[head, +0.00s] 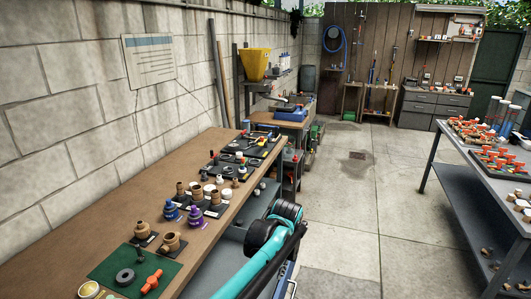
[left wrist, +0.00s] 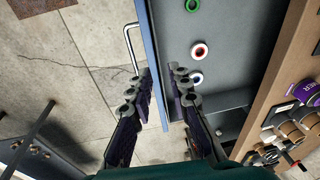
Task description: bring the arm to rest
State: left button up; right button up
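My left arm (head: 262,262) comes up from the bottom of the head view, teal with black joints, beside the front edge of the wooden bench. Its gripper cannot be made out there. In the left wrist view my left gripper (left wrist: 162,74) is open, its two dark fingers apart with nothing between them. Its fingers show against the blue edge and grey surface of a low shelf or cart (left wrist: 222,50). My right arm and gripper are in neither view.
The wooden bench (head: 120,205) on the left holds several pipe fittings, purple and blue cans and a green mat (head: 112,268). A grey table (head: 450,150) with orange parts stands at right. The concrete floor (head: 345,215) between them is clear. A metal handle (left wrist: 130,45) shows beside the shelf or cart.

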pick_arm(q)
jog(key=s+a+r+n+t+h, duration=0.1)
jog(key=s+a+r, duration=0.2)
jog(key=s+a, duration=0.35)
jog(key=s+a+r+n+t, duration=0.1)
jog(key=s+a+r+t, duration=0.15)
jog(key=s+a, duration=0.4)
jog(key=s+a+f+n+t, duration=0.1)
jog(key=s+a+f, duration=0.3)
jog(key=s+a, duration=0.4)
jog(key=shift+s+t, duration=0.45)
jog(key=shift+s, duration=0.1)
